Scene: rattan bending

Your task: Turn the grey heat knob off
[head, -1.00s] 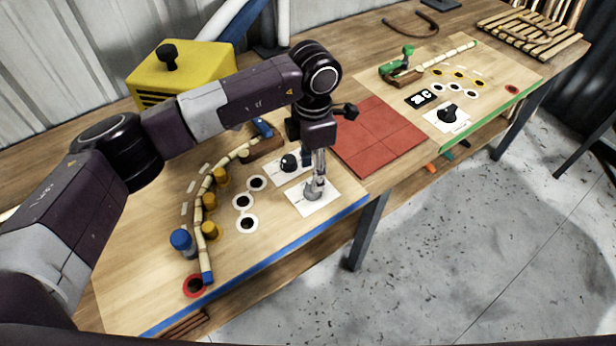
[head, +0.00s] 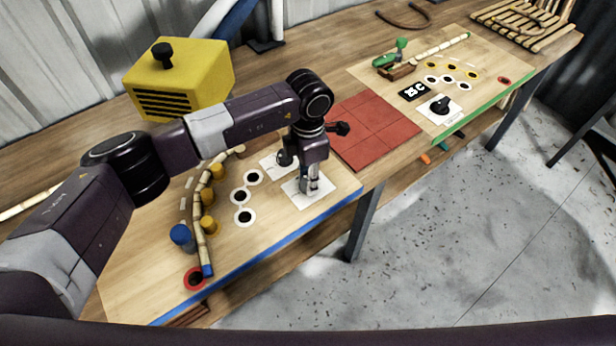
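The grey heat knob (head: 301,187) is on a white plate (head: 298,202) near the blue front edge of the left board. It is mostly hidden behind my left gripper (head: 309,185). My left gripper points down, with its fingertips right at the knob. I cannot tell whether the fingers touch it, are around it or are beside it, nor how far apart they are. My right gripper is out of view.
A black knob (head: 284,158) on another white plate stands just behind. A bamboo strip curves past yellow pegs (head: 208,224) and a blue peg (head: 181,236) at left. A yellow box (head: 180,80) stands behind my arm. Red tiles (head: 375,132) lie flat to the right.

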